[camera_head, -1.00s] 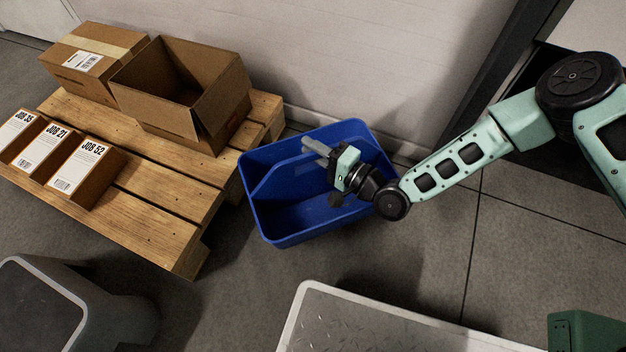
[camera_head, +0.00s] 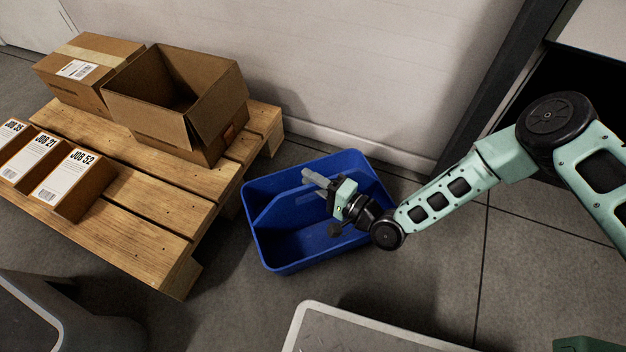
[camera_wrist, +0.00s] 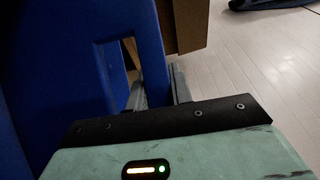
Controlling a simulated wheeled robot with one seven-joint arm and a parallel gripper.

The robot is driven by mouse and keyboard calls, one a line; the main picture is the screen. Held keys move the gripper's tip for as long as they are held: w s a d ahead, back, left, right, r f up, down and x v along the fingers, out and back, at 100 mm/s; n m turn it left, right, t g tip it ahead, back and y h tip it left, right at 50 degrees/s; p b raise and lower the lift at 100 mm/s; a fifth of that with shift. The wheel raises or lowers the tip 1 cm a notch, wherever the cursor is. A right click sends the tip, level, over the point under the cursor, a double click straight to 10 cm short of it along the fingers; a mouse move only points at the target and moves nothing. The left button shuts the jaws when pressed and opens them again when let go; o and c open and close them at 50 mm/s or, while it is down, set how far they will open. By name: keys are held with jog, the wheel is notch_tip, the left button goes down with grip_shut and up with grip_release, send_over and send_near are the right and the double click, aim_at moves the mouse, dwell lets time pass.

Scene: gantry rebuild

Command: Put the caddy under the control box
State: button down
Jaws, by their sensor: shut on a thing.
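The caddy is a blue open bin (camera_head: 285,245) with a raised divider along its middle, in the middle of the head view. My gripper (camera_head: 318,180) is over it, shut on the top of the divider. In the wrist view the caddy's blue divider (camera_wrist: 65,60) has a handle slot, and my gripper's fingers (camera_wrist: 160,92) are at the bar beside this slot. The caddy looks empty where I can see inside; my wrist hides part of it. I cannot tell whether it touches the floor. I cannot make out a control box in either view.
A wooden pallet (camera_head: 150,222) at the left bears an open carton (camera_head: 165,125), a closed carton (camera_head: 88,72) and JOB-labelled boxes (camera_head: 68,185). A pale wall (camera_head: 330,60) stands behind. A grey-rimmed platform (camera_head: 350,335) lies in front. Floor shows at the right (camera_head: 530,240).

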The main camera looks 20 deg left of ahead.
jog(key=c, duration=1.3)
grip_release()
jog(key=shift+f, duration=0.1)
jog(key=shift+o, duration=0.2)
jog(key=p+v, duration=0.5)
jog(key=v, duration=0.7)
jog(key=shift+r, duration=0.25)
